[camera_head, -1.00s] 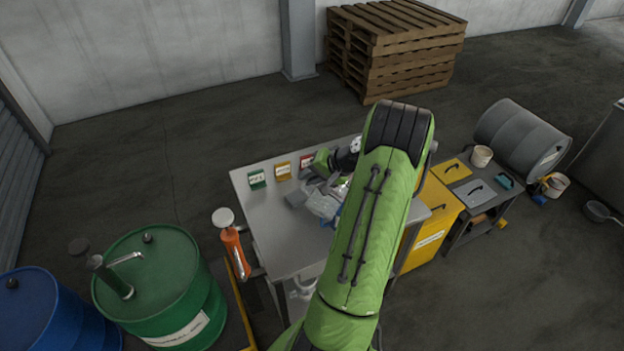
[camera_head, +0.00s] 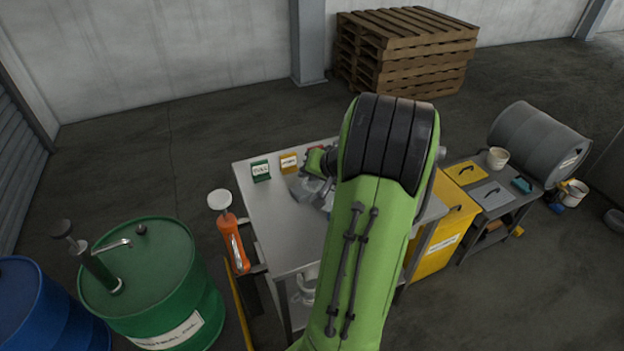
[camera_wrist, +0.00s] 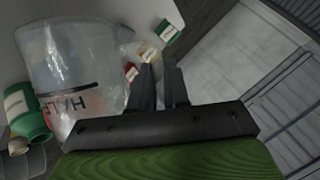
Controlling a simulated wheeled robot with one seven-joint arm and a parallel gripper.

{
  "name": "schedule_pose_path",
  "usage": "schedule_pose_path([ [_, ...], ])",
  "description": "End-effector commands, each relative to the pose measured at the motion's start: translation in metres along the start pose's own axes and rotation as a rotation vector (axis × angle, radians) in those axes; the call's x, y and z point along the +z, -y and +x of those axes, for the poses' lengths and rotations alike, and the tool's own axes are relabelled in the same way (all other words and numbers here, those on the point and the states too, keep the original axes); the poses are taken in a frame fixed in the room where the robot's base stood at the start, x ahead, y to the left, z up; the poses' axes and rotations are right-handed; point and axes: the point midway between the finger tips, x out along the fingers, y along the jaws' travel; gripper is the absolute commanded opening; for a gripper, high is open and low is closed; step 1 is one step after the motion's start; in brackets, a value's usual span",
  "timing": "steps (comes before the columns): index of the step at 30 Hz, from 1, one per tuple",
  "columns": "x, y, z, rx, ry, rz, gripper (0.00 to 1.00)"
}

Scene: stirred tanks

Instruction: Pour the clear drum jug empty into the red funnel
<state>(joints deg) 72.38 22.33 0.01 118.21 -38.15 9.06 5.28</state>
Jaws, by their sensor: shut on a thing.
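The clear drum jug (camera_wrist: 75,65) fills the left of the wrist view, a see-through vessel with a dark line and the lettering HALF, upside down in that picture. My gripper (camera_wrist: 160,80) is shut on the jug beside its right side; the exact hold on its handle is hard to make out. In the head view my green arm covers most of the jug and gripper. How full the jug is cannot be told.
A green drum (camera_head: 150,280) and an orange holder (camera_head: 232,245) stand left. A yellow cabinet (camera_head: 440,235) and a low cart (camera_head: 490,215) stand right.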

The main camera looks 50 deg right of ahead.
Motion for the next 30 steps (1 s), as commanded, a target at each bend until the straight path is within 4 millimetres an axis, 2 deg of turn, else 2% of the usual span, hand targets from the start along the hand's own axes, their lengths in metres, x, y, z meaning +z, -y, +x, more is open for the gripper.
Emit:
schedule_pose_path([
  [20, 0.022, 0.005, 0.005, 0.083, -0.188, -0.201, 0.00],
  [30, 0.015, 0.008, 0.000, 0.139, -0.312, -0.332, 0.00],
])
